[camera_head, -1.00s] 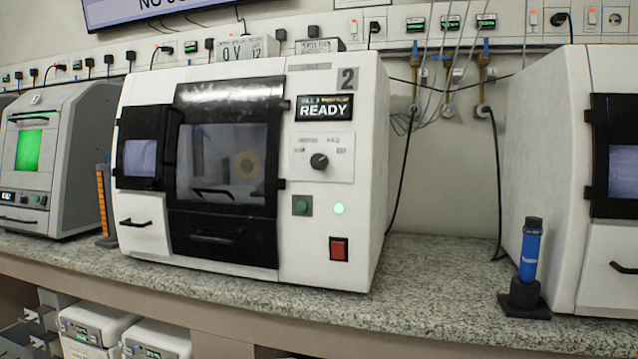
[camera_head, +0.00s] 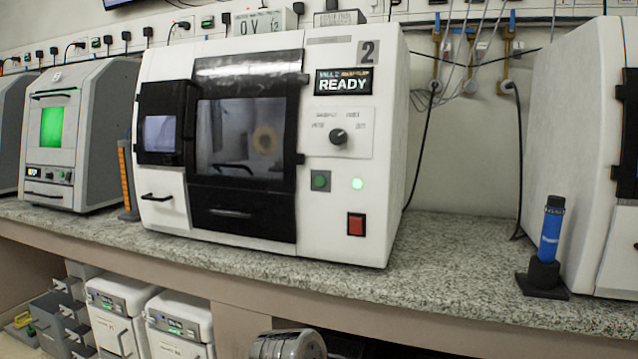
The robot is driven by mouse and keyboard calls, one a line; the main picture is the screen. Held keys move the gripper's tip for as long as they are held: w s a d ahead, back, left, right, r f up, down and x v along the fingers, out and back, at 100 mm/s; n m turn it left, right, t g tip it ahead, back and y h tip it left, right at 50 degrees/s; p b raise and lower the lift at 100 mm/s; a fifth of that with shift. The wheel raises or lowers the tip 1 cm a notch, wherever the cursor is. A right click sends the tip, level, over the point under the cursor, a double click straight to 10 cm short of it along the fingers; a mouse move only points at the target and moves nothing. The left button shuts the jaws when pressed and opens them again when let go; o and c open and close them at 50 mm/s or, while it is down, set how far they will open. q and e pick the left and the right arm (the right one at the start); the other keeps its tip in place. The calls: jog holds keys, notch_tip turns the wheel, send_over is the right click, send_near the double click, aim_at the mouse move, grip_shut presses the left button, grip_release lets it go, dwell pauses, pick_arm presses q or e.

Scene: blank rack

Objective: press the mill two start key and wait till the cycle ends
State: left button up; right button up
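Mill two (camera_head: 218,230) is a white machine with a black-framed window door, marked with a "2", standing on the bench in the middle of the head view. Its screen (camera_head: 343,81) reads READY. A green square key (camera_head: 320,181) sits on the front panel below a black knob (camera_head: 338,137). A lit green lamp (camera_head: 357,184) is to the right of the key, and a red switch (camera_head: 356,224) is lower down. The door looks shut. Neither gripper's fingers show in the head view.
The speckled bench top (camera_head: 450,262) is clear in front of and right of the mill. A blue tube in a black stand (camera_head: 545,278) is at the right, beside another white machine (camera_head: 570,130). A grey machine with a green window (camera_head: 85,140) stands at the left.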

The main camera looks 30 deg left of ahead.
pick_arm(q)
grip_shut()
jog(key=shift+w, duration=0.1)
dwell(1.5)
